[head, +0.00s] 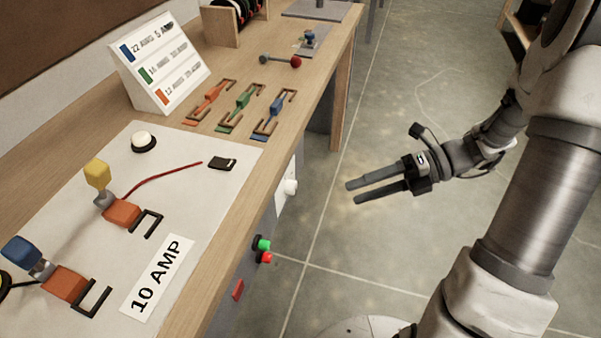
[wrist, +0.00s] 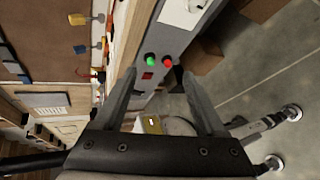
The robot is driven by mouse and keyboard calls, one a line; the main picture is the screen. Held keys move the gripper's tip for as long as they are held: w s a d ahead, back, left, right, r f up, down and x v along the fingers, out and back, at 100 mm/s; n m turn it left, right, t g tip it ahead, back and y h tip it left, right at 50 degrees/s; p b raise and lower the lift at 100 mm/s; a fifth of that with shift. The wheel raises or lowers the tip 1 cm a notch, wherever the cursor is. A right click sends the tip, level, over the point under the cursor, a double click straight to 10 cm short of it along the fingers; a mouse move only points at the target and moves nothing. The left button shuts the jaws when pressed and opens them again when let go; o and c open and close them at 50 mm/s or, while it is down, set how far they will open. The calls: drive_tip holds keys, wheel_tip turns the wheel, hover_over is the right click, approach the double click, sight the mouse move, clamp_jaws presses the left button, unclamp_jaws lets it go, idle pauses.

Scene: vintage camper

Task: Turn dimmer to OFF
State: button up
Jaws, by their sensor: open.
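The dimmer is a round white knob (head: 290,187) on a pale plate (head: 281,195) on the bench's front side, in the middle of the head view. In the wrist view the plate (wrist: 184,12) is partly cut off by the top edge, and any marking on it is too small to read. My gripper (head: 352,193) is open and empty, out over the floor to the right of the knob and apart from it. In the wrist view its two fingers (wrist: 158,74) are spread toward the bench front.
A green button (head: 263,244) and a red button (head: 264,257) stick out of the bench front, with a red switch (head: 237,290) below. The wooden benchtop (head: 310,98) overhangs this front. Open floor (head: 400,235) lies around my gripper. Cardboard boxes (wrist: 203,60) show beyond in the wrist view.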

sight(295, 188)
drive_tip(key=w+d+f+m+t+y+b, duration=0.2)
drive_tip(key=d+f+m+t, duration=0.1)
drive_tip(key=f+m, duration=0.25)
drive_tip(key=w+d+f+m+t+y+b, duration=0.1)
drive_tip(key=w+d+f+m+t+y, duration=0.1)
drive_tip(key=f+m, duration=0.35)
drive_tip(key=shift+m+t, duration=0.3)
drive_tip(key=shift+m, duration=0.5)
drive_tip(key=b+x, duration=0.1)
drive_tip(key=x, duration=0.4)
drive_tip(key=r+b+x, duration=0.1)
drive_tip(key=b+x, duration=0.1)
drive_tip(key=x, duration=0.4)
drive_tip(key=b+x, duration=0.1)
drive_tip(key=x, duration=0.5)
drive_tip(key=shift+a+r+b, duration=0.15)
drive_tip(key=shift+r+b, duration=0.05)
drive_tip(key=shift+b, duration=0.1)
clamp_jaws()
